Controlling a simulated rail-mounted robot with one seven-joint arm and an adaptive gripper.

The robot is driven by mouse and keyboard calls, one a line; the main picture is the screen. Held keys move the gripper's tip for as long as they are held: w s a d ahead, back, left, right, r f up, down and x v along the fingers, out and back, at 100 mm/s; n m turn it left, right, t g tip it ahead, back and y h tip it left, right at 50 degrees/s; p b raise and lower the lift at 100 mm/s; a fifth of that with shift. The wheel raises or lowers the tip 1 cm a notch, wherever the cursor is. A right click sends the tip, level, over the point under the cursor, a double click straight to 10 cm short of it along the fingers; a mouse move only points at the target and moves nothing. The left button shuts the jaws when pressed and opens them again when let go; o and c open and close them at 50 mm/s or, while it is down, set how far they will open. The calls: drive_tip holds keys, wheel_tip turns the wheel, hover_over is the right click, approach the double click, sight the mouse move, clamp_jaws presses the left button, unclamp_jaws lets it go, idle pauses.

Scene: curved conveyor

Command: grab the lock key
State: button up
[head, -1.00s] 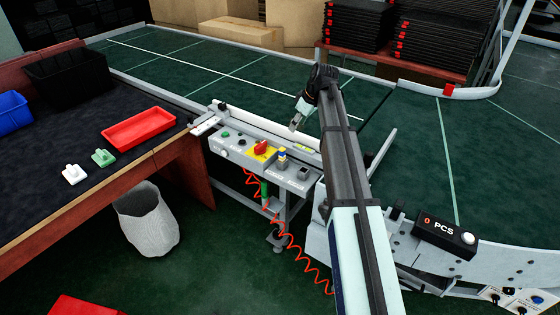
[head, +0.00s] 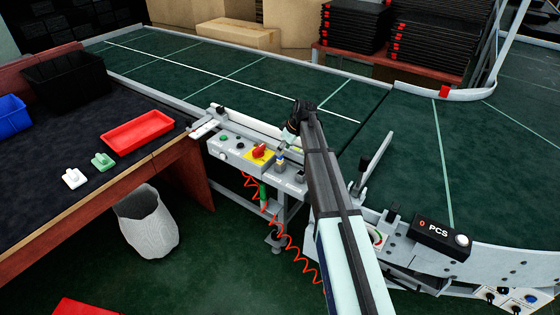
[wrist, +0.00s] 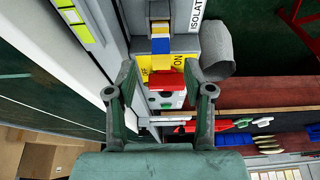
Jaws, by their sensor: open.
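The control panel (head: 228,150) stands at the conveyor's near edge. A small upright piece with blue, yellow and white parts (head: 280,158), seemingly the lock key, sits on it, right of the red rotary switch (head: 259,151). In the wrist view the blue and yellow piece (wrist: 160,38) is beyond the fingertips, and the red switch (wrist: 166,81) shows between the fingers. My gripper (wrist: 160,74) is open and empty, pointing down at the panel. In the head view my gripper (head: 284,143) is just above the blue and yellow piece and partly hides it.
A grey block (head: 301,171) stands right of the key piece. A red coiled cable (head: 270,222) hangs below the panel. The table (head: 100,195) with a red tray (head: 137,131) is at left. A bin (head: 147,222) stands on the floor. The conveyor (head: 235,75) is clear.

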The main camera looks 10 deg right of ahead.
sight(280, 161)
drive_tip(key=shift+p+x, duration=0.45)
drive_tip(key=shift+x, duration=1.45)
drive_tip(key=shift+a, duration=0.1)
clamp_jaws()
drive_tip(key=shift+r, duration=0.15)
